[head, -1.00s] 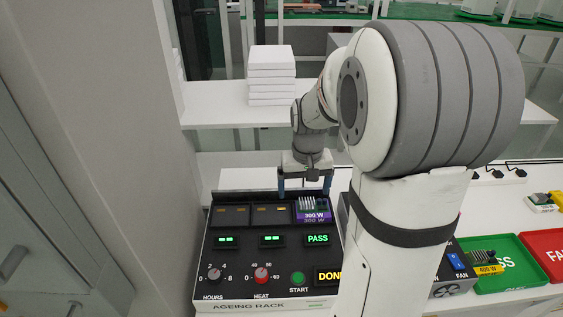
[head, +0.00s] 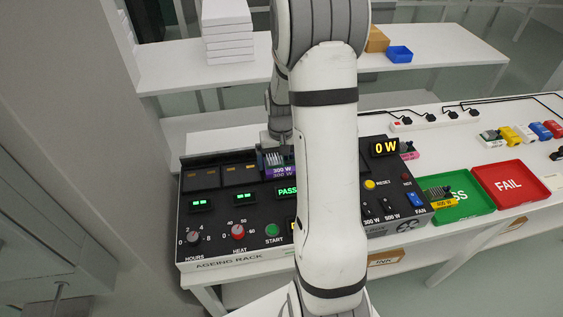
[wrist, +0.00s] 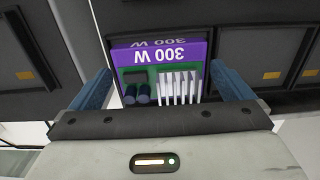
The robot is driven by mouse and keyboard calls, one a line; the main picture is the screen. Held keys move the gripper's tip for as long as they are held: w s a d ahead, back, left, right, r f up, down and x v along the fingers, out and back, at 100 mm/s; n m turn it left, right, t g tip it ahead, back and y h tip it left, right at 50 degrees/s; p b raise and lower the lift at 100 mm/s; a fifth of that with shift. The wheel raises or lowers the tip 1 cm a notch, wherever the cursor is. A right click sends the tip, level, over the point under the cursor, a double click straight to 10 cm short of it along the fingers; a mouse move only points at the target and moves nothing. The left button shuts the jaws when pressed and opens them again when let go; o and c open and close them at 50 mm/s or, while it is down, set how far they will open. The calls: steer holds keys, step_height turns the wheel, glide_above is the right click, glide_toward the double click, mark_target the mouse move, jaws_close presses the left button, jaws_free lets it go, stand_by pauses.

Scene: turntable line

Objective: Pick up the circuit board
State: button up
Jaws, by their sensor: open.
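The circuit board (wrist: 163,84) is green with a white finned heat sink, dark round parts and a purple 300 W label. In the head view it stands in a slot of the ageing rack (head: 225,230), above the green PASS display (head: 287,191), partly hidden by my arm. In the wrist view my gripper (wrist: 160,88) is open, with one blue finger on each side of the board. Gaps show between the fingers and the board, and nothing is held. In the head view my arm hides most of the gripper.
A load box with a 0 W display (head: 385,148) stands right of the rack. A board with a yellow 400 W label (head: 442,201) lies at the edge of the green PASS tray (head: 470,208). A red FAIL tray (head: 511,190) is further right. White boxes (head: 228,30) stand on the shelf behind.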

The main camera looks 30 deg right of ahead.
steer(key=shift+f, duration=0.15)
steer(key=c, duration=0.8)
steer(key=shift+c, duration=0.2)
